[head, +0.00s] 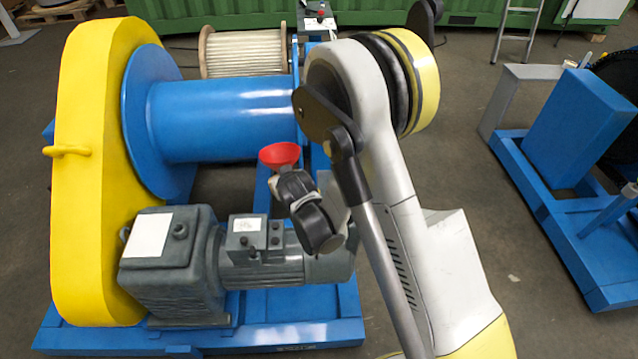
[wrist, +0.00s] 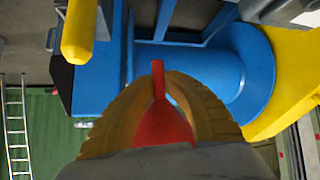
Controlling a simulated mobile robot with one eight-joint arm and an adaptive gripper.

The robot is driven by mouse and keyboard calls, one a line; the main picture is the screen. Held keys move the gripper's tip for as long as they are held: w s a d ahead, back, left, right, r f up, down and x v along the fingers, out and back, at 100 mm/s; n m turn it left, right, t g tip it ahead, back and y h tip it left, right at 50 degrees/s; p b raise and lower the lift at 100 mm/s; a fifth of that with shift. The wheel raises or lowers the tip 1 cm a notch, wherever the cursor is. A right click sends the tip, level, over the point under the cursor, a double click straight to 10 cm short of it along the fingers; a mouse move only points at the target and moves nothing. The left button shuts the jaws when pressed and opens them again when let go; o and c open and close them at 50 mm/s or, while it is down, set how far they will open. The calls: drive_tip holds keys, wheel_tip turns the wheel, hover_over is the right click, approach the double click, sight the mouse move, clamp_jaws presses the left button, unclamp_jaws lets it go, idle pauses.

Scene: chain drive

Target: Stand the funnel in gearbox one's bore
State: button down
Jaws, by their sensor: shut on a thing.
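The red funnel (head: 279,154) is held in my gripper (head: 284,174), its wide mouth upward in the head view. In the wrist view the funnel (wrist: 164,124) sits between the two tan fingers of my gripper (wrist: 160,98), its narrow spout pointing away from the camera. The fingers are shut on it. A grey gearbox (head: 170,275) with a white label on top stands on the blue frame, below and left of the funnel. A small dark round fitting (head: 180,230) shows on its top; I cannot tell whether it is the bore. The funnel is apart from the gearbox.
A grey motor (head: 262,262) adjoins the gearbox. A blue drum (head: 220,120) and a tall yellow guard (head: 90,190) stand behind and left. A wooden cable reel (head: 243,52) is at the back. Another blue frame (head: 560,220) stands at right, beyond open floor.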

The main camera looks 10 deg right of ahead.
drive_tip(key=w+a+f+n+y, duration=0.1)
drive_tip(key=w+a+f, duration=0.25)
drive_tip(key=a, duration=0.55)
drive_tip(key=n+y+b, duration=0.3)
drive_tip(key=n+y, duration=0.2)
hover_over(175, 225)
drive_tip(key=s+d, duration=0.1)
drive_tip(key=s, duration=0.1)
wheel_tip(175, 225, down, 5)
drive_tip(key=shift+w+r, duration=0.1)
drive_tip(key=shift+w, duration=0.15)
drive_tip(key=shift+d+m+b, duration=0.1)
drive_tip(key=shift+m+b, duration=0.2)
drive_tip(key=shift+m, duration=0.1)
drive_tip(key=shift+f+y+b, duration=0.3)
drive_tip(key=shift+f+b, duration=0.25)
drive_tip(key=shift+f, duration=3.6)
drive_tip(key=shift+s+d+f, duration=0.1)
